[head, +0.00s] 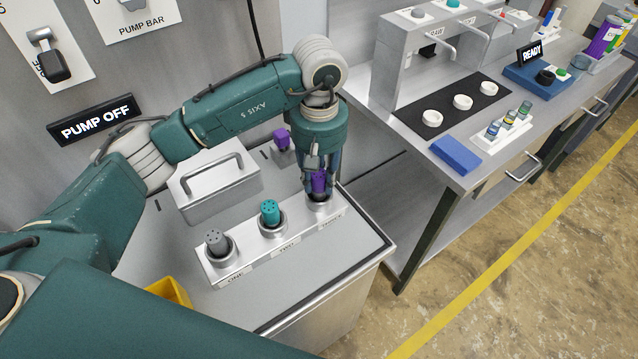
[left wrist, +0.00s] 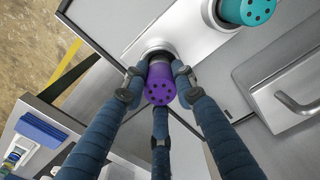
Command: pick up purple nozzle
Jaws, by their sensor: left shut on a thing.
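The purple nozzle (head: 318,181) stands in the right-hand socket of a metal rack (head: 290,237) on the cabinet top. In the left wrist view the nozzle (left wrist: 160,84) shows its holed end between blue fingers. My left gripper (head: 320,184) points down over it and is shut on it. The nozzle's base is still at the socket ring; I cannot tell whether it is lifted at all. A teal nozzle (head: 270,212) stands in the middle socket and a grey nozzle (head: 216,242) in the left one. My right gripper is not in view.
Another purple piece (head: 282,139) stands behind my gripper near the wall. A yellow bin (head: 168,292) is at the front left. A bench with a blue block (head: 456,154) stands to the right.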

